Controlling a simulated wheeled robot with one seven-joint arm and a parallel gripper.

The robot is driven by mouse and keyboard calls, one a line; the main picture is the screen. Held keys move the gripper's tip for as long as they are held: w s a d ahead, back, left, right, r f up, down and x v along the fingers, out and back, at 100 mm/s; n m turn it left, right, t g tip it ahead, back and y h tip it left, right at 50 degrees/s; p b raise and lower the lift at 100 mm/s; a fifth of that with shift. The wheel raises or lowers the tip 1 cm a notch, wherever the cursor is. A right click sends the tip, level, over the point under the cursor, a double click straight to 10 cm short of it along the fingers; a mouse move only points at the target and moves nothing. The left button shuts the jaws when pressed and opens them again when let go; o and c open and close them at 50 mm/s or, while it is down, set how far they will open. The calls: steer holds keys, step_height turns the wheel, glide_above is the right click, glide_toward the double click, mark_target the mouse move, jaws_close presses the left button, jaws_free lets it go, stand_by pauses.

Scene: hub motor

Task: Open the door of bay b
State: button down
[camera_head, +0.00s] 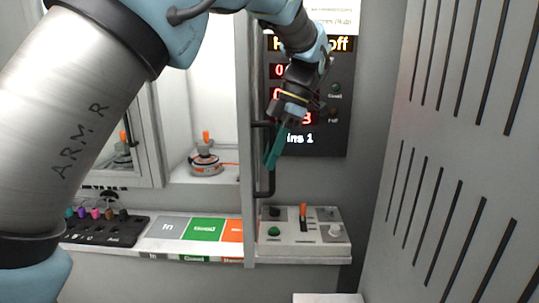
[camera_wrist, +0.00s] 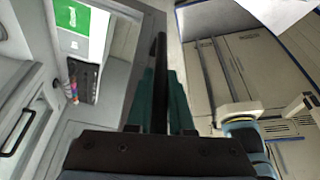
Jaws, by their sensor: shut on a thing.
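A door (camera_head: 247,140) with a pale grey frame stands swung out from the middle bay, seen almost edge-on. I take it for the door of bay b; no bay letter is readable. Its black bar handle (camera_head: 265,185) is on its right side. My gripper (camera_head: 276,150) has teal fingers and is shut on this handle. In the wrist view, the black handle (camera_wrist: 160,75) runs between the teal fingers. Inside the open bay (camera_head: 215,100) sits a round grey and orange hub motor (camera_head: 205,161) with an orange top. The fingertips partly hide the handle.
A closed glazed door (camera_head: 150,120) is on the left, with another motor behind it. Below are a label strip (camera_head: 203,229), a black rack (camera_head: 105,230) of coloured pieces and a button box (camera_head: 303,235). A slotted grey panel (camera_head: 455,150) bounds the right. A display (camera_head: 335,125) hangs behind my gripper.

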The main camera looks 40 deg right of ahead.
steer(key=c, duration=0.8)
jaws_free()
steer(key=b+v, duration=0.1)
steer(key=v, duration=0.9)
steer(key=shift+r, duration=0.4)
steer(key=shift+d, duration=0.1)
